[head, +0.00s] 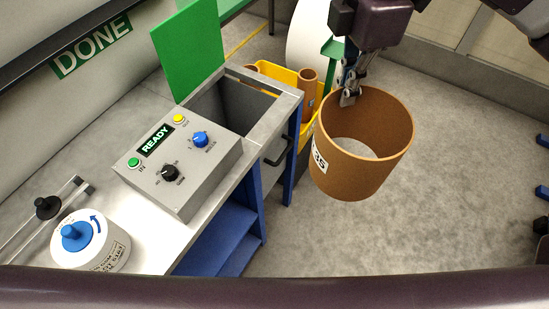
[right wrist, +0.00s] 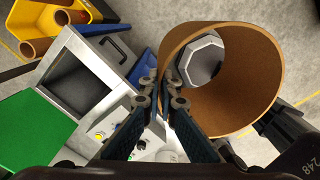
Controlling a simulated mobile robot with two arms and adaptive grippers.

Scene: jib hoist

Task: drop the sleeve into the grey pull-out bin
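The sleeve (head: 385,165) is a wide brown tube, open at both ends, with a white label reading 35. It hangs in the air over the floor, right of the bench. My right gripper (head: 350,92) is shut on the wall of the sleeve at its upper rim. The right wrist view shows the fingers (right wrist: 161,88) on either side of the sleeve's wall (right wrist: 235,110). The grey pull-out bin (head: 272,135) is open at the top, with a dark handle on its front. Its visible inside looks empty. The sleeve is apart from the bin. My left gripper is not in view.
A green panel (head: 187,50) stands upright behind the bin. A control box (head: 185,165) with a READY display and a white canister (head: 92,243) sit on the bench. A yellow crate (head: 278,72) with brown tubes stands beyond the bin.

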